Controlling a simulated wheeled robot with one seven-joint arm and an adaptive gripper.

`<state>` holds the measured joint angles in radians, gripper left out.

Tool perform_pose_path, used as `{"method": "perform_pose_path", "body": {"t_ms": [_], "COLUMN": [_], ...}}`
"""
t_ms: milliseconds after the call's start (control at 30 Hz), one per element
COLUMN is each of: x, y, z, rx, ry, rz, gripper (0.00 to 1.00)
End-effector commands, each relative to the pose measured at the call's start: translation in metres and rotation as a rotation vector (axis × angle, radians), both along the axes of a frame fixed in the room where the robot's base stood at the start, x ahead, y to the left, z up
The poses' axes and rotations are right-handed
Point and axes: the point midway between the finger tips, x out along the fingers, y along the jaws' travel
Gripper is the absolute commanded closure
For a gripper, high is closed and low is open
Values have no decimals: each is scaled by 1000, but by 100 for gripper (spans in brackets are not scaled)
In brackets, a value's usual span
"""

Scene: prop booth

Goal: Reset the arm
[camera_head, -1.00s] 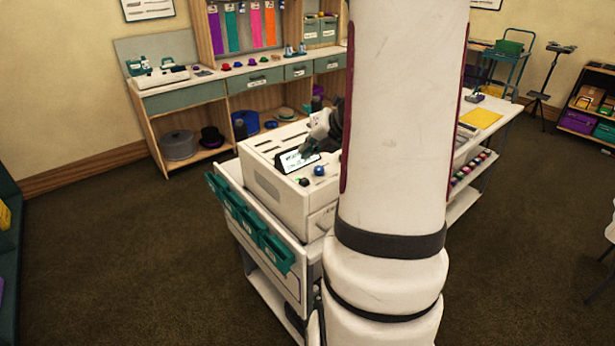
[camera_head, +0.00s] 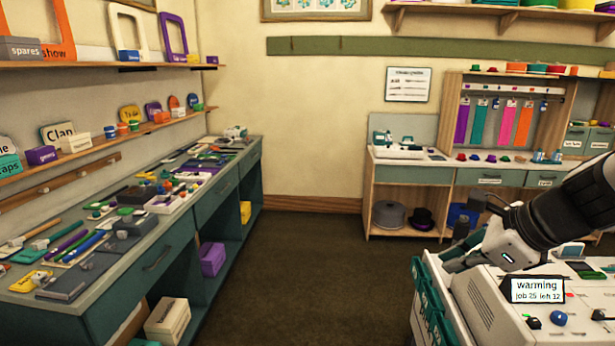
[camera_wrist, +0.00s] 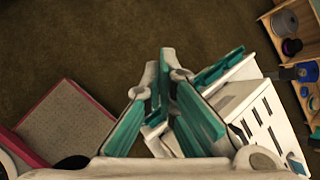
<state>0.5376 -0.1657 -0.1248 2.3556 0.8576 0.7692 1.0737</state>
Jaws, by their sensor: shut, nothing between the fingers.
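My gripper (camera_head: 460,258) is at the right of the head view, at the end of my dark and white arm. It is shut and empty, close above the far left part of a white machine (camera_head: 480,308); I cannot tell whether it touches it. In the wrist view my gripper (camera_wrist: 166,62) shows its teal-padded fingers together, with brown floor beyond the tips. The machine (camera_wrist: 262,112) lies to the right of them there.
A long cluttered workbench (camera_head: 150,262) runs along the left wall. The carpet (camera_head: 310,270) between is clear.

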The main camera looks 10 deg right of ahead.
Motion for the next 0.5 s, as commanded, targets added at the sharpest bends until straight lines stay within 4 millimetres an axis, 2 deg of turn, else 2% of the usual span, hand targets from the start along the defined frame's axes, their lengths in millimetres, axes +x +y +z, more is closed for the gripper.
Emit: {"method": "perform_pose_path", "body": {"t_ms": [33, 100, 200, 333, 500], "x": [-10, -27, -56, -92, -123], "y": [29, 60, 92, 116, 123], "z": [10, 16, 23, 30, 37], "rx": [-125, -300, -554, -877, -1203], "ry": [-26, -55, -104, -162, -202], "rz": [198, 474, 857, 1318, 1747], "gripper": [100, 100, 100, 100, 100]}}
